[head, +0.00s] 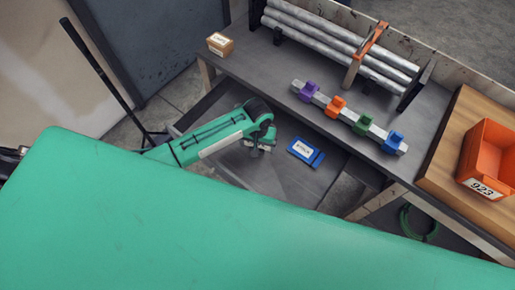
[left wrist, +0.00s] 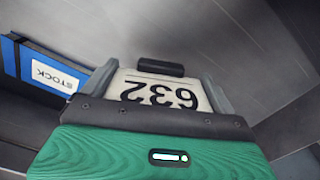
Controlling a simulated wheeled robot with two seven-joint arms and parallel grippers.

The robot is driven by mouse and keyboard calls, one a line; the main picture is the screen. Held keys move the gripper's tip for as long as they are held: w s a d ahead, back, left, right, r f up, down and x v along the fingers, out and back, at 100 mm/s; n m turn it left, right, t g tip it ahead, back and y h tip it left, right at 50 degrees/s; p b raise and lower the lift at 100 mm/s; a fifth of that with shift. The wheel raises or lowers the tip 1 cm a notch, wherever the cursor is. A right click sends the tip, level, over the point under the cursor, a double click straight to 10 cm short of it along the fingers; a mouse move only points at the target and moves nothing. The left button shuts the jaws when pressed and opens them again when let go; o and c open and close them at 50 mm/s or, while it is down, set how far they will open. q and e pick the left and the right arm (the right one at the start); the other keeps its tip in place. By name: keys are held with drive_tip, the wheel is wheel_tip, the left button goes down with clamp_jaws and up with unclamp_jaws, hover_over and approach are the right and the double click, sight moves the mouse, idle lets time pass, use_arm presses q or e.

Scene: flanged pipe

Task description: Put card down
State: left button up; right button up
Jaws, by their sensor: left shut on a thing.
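In the left wrist view, a white card (left wrist: 150,92) printed 632 shows upside down, with a black bar (left wrist: 160,67) at its far edge. My left gripper (left wrist: 160,80) is shut on the card, one grey finger at each side. In the head view my left gripper (head: 258,148) is low over the grey lower surface (head: 290,185) in front of the bench. The card cannot be made out clearly there. I cannot tell whether it touches the surface. My right gripper is not in view.
A blue STOCK box (head: 305,152) lies just right of the gripper; it also shows in the left wrist view (left wrist: 45,72). The bench (head: 285,75) above holds pipes (head: 340,45), a rail with coloured blocks (head: 349,117) and a small carton (head: 220,44). An orange bin (head: 490,158) stands right.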

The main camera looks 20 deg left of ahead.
use_arm(q)
wheel_tip(320, 180, down, 3)
drive_tip(key=shift+f, duration=0.25)
drive_tip(key=o, duration=0.7)
drive_tip(key=shift+r, duration=0.45)
wheel_tip(320, 180, up, 11)
drive_tip(key=shift+f, duration=0.2)
drive_tip(key=shift+r, duration=0.45)
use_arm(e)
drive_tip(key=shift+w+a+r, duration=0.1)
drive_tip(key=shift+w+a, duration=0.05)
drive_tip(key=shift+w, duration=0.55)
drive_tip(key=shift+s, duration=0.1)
